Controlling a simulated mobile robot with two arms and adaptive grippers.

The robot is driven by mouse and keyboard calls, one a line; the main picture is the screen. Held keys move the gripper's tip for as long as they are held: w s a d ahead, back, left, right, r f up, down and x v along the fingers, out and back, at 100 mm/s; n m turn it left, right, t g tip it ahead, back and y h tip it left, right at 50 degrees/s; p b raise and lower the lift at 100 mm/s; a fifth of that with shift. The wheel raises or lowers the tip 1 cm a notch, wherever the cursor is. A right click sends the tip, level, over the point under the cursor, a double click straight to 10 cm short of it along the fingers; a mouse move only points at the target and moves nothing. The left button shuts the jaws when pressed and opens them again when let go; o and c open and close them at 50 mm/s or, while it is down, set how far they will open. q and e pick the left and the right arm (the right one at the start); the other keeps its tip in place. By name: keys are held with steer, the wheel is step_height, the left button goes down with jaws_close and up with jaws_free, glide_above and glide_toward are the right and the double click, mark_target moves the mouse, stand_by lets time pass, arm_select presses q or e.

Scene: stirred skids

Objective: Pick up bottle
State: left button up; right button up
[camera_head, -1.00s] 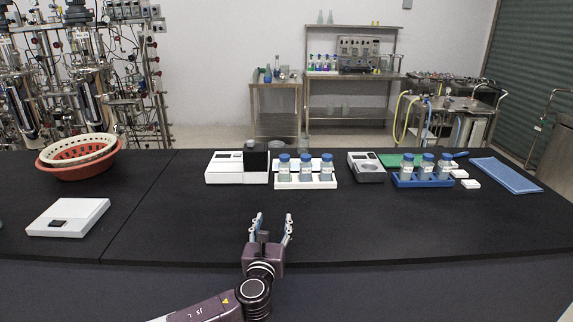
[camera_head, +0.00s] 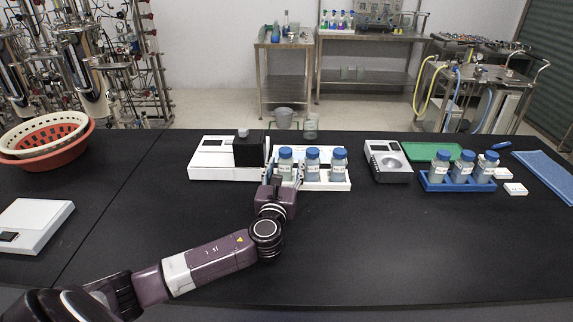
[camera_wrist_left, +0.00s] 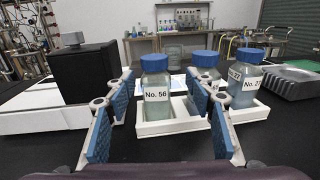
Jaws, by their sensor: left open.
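My left gripper (camera_head: 283,177) is open at the front of the white rack (camera_head: 338,186). The leftmost bottle (camera_head: 285,161), clear with a blue cap, stands upright in that rack. In the left wrist view this bottle (camera_wrist_left: 155,106) carries the label "No. 56" and appears between the two blue-padded fingers of the gripper (camera_wrist_left: 163,97). I cannot tell whether the pads touch it. Two more blue-capped bottles stand to its right in the rack, the middle one (camera_head: 312,161) and the right one (camera_head: 338,163). My right gripper is not in view.
A white device with a black block (camera_head: 249,152) stands close left of the rack. A grey device (camera_head: 388,162) stands to its right, then a blue rack (camera_head: 457,184) with several bottles. Nested baskets (camera_head: 48,143) and a white scale (camera_head: 35,224) are at left. The front right table is clear.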

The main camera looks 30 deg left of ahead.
mark_target(284, 156)
arm_select(q)
steer(key=shift+w+a+r, duration=0.25)
steer(key=shift+w, duration=0.1)
steer(key=shift+w+a+r+p, duration=0.2)
steer(key=shift+w+a+p, duration=0.1)
steer(key=shift+w+a, duration=0.15)
steer(key=shift+w+a+r+p, duration=0.15)
steer(key=shift+w+a+p, duration=0.15)
steer(key=shift+w, duration=0.2)
steer(key=shift+x, duration=1)
steer(key=shift+w+a+f, duration=0.15)
steer(key=shift+w+f, duration=0.1)
steer(key=shift+f, duration=0.05)
steer(key=shift+c, duration=0.3)
steer(key=c, duration=0.5)
steer(key=shift+c, duration=1.3)
steer(key=shift+r, duration=0.1)
jaws_close()
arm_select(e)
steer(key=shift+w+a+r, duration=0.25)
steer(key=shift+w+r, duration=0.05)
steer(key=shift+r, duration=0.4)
